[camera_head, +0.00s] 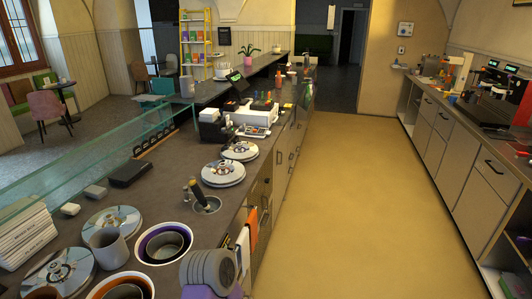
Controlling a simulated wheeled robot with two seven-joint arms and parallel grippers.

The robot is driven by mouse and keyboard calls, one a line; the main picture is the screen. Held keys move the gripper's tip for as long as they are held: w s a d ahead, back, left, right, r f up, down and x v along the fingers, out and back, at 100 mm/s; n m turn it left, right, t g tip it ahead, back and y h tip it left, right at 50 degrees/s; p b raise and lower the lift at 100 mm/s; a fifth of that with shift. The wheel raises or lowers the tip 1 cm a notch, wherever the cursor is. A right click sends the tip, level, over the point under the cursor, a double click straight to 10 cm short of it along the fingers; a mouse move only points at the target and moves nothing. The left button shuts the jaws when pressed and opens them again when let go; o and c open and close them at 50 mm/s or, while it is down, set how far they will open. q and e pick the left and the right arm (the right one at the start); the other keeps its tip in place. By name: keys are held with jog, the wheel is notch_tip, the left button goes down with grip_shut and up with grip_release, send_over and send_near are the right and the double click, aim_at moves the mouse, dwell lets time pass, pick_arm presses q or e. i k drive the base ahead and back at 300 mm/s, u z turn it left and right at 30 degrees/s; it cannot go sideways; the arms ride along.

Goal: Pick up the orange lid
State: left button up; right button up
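I cannot make out a lid that is clearly orange. Several round silver lids lie on the dark counter: one at the back (240,151), one in front of it (223,174), one at the left (111,221) and one at the lower left (68,268). An open round container with an orange inner ring (120,287) is cut off by the bottom edge. An open container with a purple inner ring (164,243) stands just behind it. Neither of my grippers is in view.
A grey mug (108,247) and a ribbed grey cylinder (208,269) stand near the containers. Dark-handled tools (191,192) stand in a round well. A glass screen (75,180) runs along the left side. An orange cloth (254,228) hangs at the right. The yellow floor (345,200) is clear.

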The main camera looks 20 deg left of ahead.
aim_at(224, 173)
jog(key=i, duration=3.15)
jog(key=u, duration=2.2)
